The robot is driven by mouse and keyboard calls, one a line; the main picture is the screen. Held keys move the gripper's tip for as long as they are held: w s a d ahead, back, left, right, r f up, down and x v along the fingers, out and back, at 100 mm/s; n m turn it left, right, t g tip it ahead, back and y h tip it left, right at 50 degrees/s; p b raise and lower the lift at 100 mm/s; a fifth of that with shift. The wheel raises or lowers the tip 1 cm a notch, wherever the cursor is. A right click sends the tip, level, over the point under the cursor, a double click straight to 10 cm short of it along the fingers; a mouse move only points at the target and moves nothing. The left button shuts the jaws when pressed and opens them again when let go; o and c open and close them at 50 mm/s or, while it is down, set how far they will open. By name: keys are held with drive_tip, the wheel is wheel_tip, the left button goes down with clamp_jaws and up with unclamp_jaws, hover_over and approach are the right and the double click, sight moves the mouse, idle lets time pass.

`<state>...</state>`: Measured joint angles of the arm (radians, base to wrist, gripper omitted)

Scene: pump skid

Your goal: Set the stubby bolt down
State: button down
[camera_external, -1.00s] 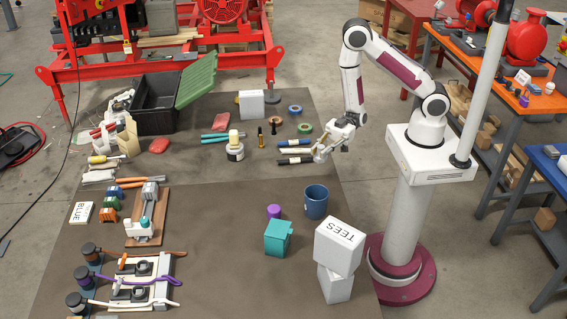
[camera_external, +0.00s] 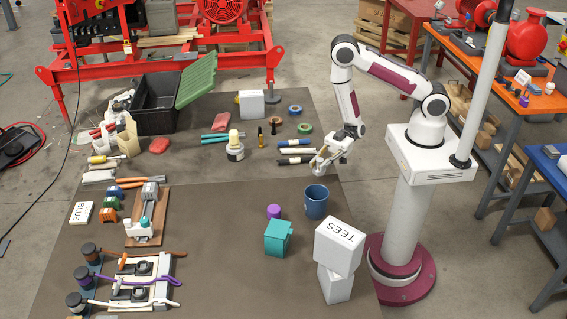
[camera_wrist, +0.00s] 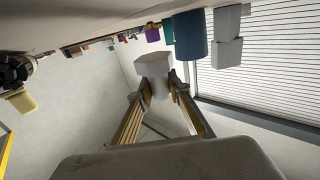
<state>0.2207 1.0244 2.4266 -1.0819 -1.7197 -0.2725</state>
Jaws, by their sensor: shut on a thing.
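My gripper (camera_external: 321,167) is near the mat's right edge, a little beyond the blue mug in the outside view. In the wrist view its two fingers (camera_wrist: 160,88) are shut on a pale grey, blocky piece with a wide head and narrower lower part, which I take to be the stubby bolt (camera_wrist: 153,66). It is held at the fingertips and touches nothing else that I can see. In the outside view the bolt is too small to make out clearly.
The blue mug (camera_external: 316,202), purple piece (camera_external: 274,211), teal box (camera_external: 277,238) and stacked white TEES boxes (camera_external: 339,247) stand nearby. The dark mat (camera_external: 215,215) is clear left of the teal box.

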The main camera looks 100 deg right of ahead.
sight(330, 170)
drive_tip(key=shift+f, duration=0.1)
idle(0.3)
drive_tip(key=shift+f, duration=1.85)
drive_tip(key=shift+f, duration=0.15)
drive_tip(key=c, duration=1.9)
unclamp_jaws()
drive_tip(key=shift+s+d, duration=0.1)
drive_tip(key=shift+d, duration=0.05)
drive_tip(key=shift+v, duration=1.1)
drive_tip(key=shift+s+d+f, duration=0.2)
drive_tip(key=shift+s+d, duration=0.3)
drive_tip(key=shift+s+d+f, duration=0.2)
drive_tip(key=shift+s+d, duration=0.3)
drive_tip(key=shift+v, duration=1.25)
